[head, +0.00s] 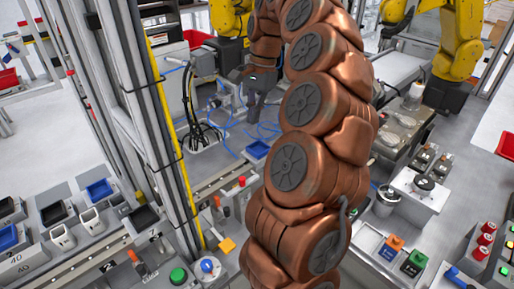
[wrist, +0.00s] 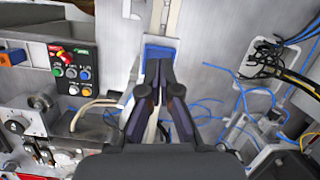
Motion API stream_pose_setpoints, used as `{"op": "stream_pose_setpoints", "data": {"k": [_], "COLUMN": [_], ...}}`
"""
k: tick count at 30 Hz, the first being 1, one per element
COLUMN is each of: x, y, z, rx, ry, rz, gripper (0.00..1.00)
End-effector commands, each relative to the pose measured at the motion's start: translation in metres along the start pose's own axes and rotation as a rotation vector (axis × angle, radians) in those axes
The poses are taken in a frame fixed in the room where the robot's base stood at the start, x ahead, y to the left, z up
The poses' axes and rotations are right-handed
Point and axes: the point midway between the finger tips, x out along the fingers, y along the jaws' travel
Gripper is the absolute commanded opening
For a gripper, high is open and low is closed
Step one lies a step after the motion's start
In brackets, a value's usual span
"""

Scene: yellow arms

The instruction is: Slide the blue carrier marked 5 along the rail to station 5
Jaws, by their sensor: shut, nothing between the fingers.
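In the wrist view, a blue block (wrist: 160,52) in a pale surround sits on a light, narrow rail (wrist: 166,16) that runs up and down the picture. It may be the carrier; no number is readable on it. My gripper (wrist: 160,73) is shut and empty, with its dark fingertips just below the block and overlapping its lower edge in the picture. I cannot tell whether they touch it. My fingers hide part of the rail. Station 5 cannot be identified.
In the wrist view, a button panel (wrist: 73,68) stands left of the rail, and loose blue cables (wrist: 240,92) lie to the right. In the head view, a grey post (head: 120,80) with a yellow strip rises left of my arm. Bins (head: 98,190) line the lower left.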

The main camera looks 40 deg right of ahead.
Motion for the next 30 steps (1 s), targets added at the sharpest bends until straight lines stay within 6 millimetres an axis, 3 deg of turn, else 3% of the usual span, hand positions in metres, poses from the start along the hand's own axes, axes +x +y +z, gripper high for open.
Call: {"op": "stream_pose_setpoints", "data": {"k": [3, 8, 16, 30], "x": [0.004, 0.006, 0.015, 0.057], "y": [0.010, 0.019, 0.021, 0.019], "z": [-0.027, -0.043, -0.046, -0.042], "rx": [0.123, 0.204, 0.215, 0.209], "ry": [-0.011, -0.021, -0.019, -0.021], "rz": [-0.006, -0.007, -0.007, -0.007], "gripper": [0.00, 0.00, 0.00, 0.00]}}
